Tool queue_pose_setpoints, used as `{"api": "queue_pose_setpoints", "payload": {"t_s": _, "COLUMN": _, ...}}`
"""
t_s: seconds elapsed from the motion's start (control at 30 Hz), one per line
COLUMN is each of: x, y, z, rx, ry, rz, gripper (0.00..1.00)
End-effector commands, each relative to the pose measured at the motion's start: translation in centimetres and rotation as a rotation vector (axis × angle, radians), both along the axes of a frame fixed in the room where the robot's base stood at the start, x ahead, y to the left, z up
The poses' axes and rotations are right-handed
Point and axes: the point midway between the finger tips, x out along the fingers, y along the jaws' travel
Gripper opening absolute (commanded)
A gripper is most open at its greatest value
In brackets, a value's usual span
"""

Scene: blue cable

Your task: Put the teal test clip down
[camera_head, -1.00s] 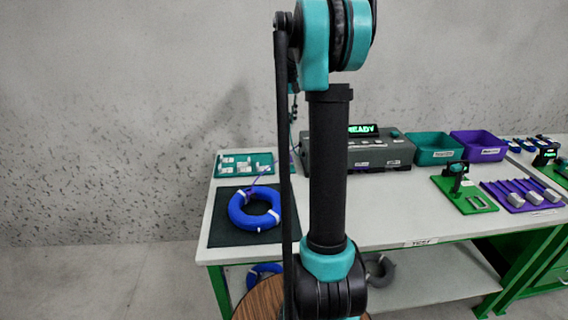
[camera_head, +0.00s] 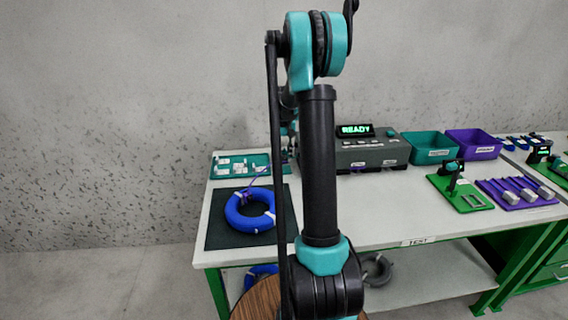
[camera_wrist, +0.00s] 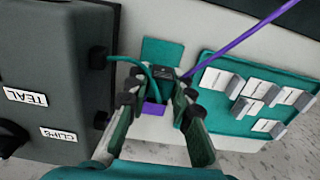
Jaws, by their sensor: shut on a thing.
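In the wrist view the teal test clip (camera_wrist: 156,88) shows as a small part between my fingertips, with a teal lead curving to it from the grey tester (camera_wrist: 62,75). My gripper (camera_wrist: 158,97) is shut on it, above the pale bench top. A flat teal pad (camera_wrist: 162,52) lies just beyond the fingertips, and a small purple patch (camera_wrist: 153,109) shows between the fingers. Whether the clip touches anything below is unclear. In the head view my arm hides the gripper and clip.
A teal board with white-labelled slots (camera_wrist: 255,98) lies right of the fingers. A purple cable (camera_wrist: 240,40) runs in near the fingertips. In the head view a blue cable coil (camera_head: 235,217) lies on a dark mat (camera_head: 222,235). The tester display (camera_head: 356,130) reads READY.

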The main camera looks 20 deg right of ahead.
Motion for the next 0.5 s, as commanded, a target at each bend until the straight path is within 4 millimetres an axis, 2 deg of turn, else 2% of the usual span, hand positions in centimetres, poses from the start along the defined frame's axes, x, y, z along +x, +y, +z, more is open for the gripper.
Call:
{"api": "queue_pose_setpoints", "payload": {"t_s": 0.23, "x": 0.0, "y": 0.0, "z": -3.1, "rx": 0.0, "ry": 0.0, "rz": 0.0, "gripper": 0.0}}
{"api": "queue_pose_setpoints", "payload": {"t_s": 0.5, "x": 0.0, "y": 0.0, "z": -3.5, "rx": 0.0, "ry": 0.0, "rz": 0.0, "gripper": 0.0}}
